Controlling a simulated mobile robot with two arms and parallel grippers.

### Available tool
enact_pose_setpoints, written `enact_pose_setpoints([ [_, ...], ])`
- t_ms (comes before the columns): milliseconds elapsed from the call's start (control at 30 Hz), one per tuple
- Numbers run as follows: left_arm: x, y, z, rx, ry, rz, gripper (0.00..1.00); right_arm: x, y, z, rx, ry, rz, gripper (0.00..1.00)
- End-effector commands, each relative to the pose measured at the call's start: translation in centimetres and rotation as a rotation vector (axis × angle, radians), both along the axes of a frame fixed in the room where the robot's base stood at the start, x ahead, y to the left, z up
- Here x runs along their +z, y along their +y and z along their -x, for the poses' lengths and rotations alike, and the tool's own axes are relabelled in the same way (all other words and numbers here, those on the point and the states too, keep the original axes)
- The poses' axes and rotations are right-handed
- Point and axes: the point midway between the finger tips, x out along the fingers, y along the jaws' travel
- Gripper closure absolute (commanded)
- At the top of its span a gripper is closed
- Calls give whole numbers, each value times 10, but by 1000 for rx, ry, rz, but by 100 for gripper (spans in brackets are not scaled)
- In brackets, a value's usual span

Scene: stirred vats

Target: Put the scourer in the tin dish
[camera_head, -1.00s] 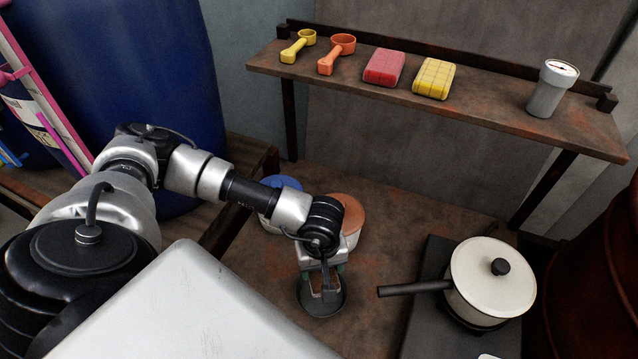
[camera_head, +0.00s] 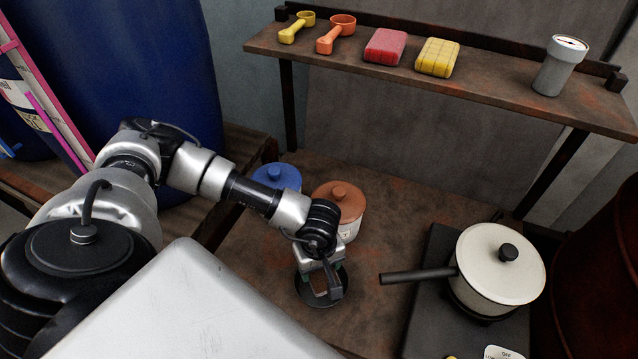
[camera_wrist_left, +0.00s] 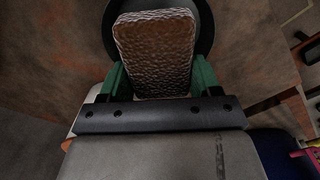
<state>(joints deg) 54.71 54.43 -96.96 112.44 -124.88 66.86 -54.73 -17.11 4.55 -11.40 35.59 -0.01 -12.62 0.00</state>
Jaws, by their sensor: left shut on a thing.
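The scourer (camera_wrist_left: 155,50) is a brown, rough, shiny rectangular pad. My left gripper (camera_head: 325,287) is shut on it, and its green fingers press the pad's two sides in the left wrist view. The tin dish (camera_head: 302,297) is a dark, round, shallow dish on the brown table. The gripper and scourer are over the dish in the head view. The dish's dark rim (camera_wrist_left: 207,22) shows behind the scourer in the left wrist view. I cannot tell whether the scourer touches the dish floor. My right gripper is out of view.
A jar with a brown lid (camera_head: 339,197) and a blue-lidded jar (camera_head: 276,178) stand behind the gripper. A lidded pot (camera_head: 497,270) sits on a dark hob to the right, its handle pointing at the dish. A shelf (camera_head: 490,88) above holds scoops, blocks and a gauge.

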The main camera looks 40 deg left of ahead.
Motion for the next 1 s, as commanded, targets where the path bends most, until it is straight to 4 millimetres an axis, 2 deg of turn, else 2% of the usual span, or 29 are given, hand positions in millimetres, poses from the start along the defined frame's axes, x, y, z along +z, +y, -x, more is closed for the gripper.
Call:
enact_pose_setpoints([
  [100, -10, 0, -1, 0, -1, 1, 59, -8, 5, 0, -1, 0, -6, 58],
  [433, -11, 0, 0, 0, -1, 1, 59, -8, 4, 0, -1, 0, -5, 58],
  [467, -11, 0, 0, 0, -1, 1, 32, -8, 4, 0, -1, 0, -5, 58],
  [633, -11, 0, 0, 0, -1, 1, 7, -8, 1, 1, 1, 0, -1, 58],
  [1000, -11, 0, 0, 0, -1, 1, 7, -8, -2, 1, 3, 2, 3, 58],
])
